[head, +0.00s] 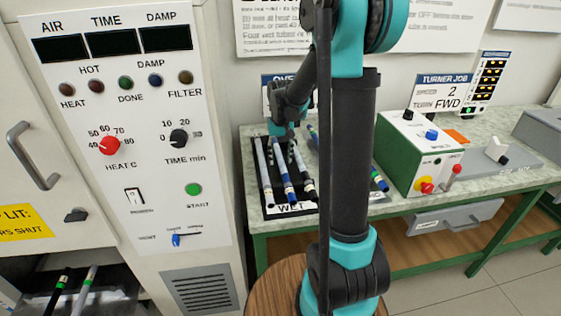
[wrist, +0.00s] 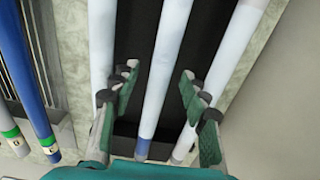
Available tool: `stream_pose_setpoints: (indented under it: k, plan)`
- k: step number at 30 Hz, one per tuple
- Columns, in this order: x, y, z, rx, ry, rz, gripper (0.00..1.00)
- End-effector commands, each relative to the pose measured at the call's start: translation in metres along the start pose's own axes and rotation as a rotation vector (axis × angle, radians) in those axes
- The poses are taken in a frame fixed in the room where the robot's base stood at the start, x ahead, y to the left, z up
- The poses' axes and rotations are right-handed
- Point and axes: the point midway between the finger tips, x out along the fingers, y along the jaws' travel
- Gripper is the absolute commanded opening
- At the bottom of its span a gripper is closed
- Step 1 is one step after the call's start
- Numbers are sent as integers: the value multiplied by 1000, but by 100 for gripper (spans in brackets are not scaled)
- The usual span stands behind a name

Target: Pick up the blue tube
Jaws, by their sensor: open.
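A blue tube (wrist: 22,75) with a green band and small labels near its end lies at the left of the wrist view, outside my jaws. In the head view a blue tube with a green band (head: 379,179) shows to the right of my arm, which hides part of it. My gripper (wrist: 159,80) is open, its fingers on either side of a pale tube with a blue end (wrist: 158,85); I cannot tell whether they touch it. In the head view my gripper (head: 281,129) is over the far end of the black WET tray (head: 262,150).
More pale tubes (wrist: 232,65) lie on both sides of my jaws. A green control box (head: 425,150) stands right of my arm on the bench (head: 470,195). A white cabinet with knobs (head: 125,120) stands at the left. A round wooden top (head: 275,290) is in front.

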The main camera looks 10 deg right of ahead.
Motion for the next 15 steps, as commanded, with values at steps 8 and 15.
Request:
stream_pose_setpoints:
  k: [8,15]
  plan:
    - [0,0,0,0,0,0,25]
    - [0,0,0,0,0,0,0]
